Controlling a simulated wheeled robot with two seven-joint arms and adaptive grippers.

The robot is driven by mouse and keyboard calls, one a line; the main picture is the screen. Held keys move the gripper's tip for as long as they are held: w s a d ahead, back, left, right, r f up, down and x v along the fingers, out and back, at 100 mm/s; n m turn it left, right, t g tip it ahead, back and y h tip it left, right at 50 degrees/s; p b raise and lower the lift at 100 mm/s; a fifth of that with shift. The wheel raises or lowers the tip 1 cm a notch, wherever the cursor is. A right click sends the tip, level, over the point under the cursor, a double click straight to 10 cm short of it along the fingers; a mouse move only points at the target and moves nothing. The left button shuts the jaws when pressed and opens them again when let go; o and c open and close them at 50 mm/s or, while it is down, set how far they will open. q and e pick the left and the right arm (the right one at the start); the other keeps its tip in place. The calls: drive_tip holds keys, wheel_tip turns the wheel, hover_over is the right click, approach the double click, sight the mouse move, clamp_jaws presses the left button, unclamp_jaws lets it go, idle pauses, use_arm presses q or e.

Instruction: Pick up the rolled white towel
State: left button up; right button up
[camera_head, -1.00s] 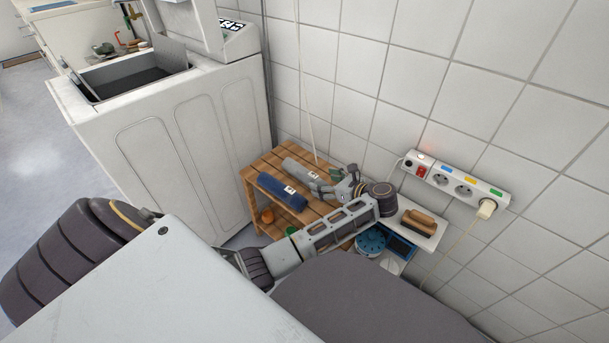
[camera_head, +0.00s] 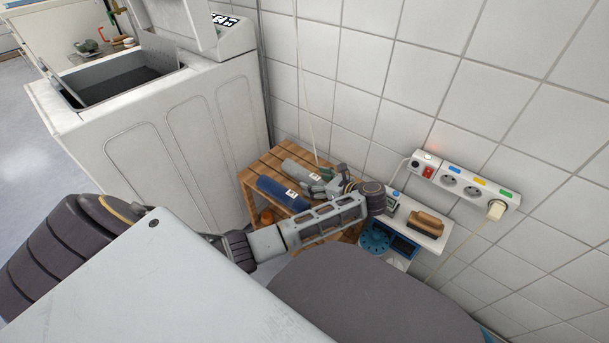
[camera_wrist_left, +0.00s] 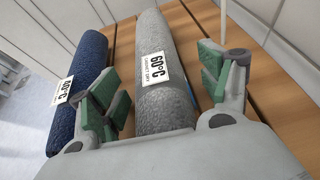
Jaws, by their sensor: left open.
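A rolled towel (camera_head: 306,170), light grey to off-white with a 60°C label, lies on a slatted wooden shelf (camera_head: 254,191). It is also in the left wrist view (camera_wrist_left: 157,42), running away from me between the fingers. No pure white roll shows. My left gripper (camera_head: 325,186) is at the near end of this roll, and in the left wrist view (camera_wrist_left: 164,92) its green-padded fingers are open on either side of it. Gaps show between roll and pads. A blue rolled towel (camera_head: 276,190) with a label lies to its left, close to the left finger (camera_wrist_left: 78,66). My right gripper is out of view.
A white washing machine (camera_head: 150,130) stands left of the shelf. A tiled wall rises behind it, with a power strip (camera_head: 462,183) and plug. A small white shelf (camera_head: 432,240) with a wooden-handled brush (camera_head: 424,224) is to the right. A thin cord hangs behind the rolls.

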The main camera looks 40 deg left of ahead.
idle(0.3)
use_arm(q)
drive_tip(key=c, duration=1.2)
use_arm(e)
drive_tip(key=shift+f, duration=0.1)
use_arm(q)
drive_tip(key=shift+r, duration=0.2)
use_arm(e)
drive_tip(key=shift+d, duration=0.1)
use_arm(q)
wheel_tip(320, 180, up, 9)
drive_tip(key=p, duration=0.4)
drive_tip(key=shift+f, duration=0.15)
drive_tip(key=shift+r, duration=0.5)
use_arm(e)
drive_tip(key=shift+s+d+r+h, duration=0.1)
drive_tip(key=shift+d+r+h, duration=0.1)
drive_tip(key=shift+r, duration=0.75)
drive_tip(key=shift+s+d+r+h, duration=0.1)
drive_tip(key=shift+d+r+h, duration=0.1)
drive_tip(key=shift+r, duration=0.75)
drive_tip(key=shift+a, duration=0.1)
use_arm(q)
drive_tip(key=shift+r, duration=0.15)
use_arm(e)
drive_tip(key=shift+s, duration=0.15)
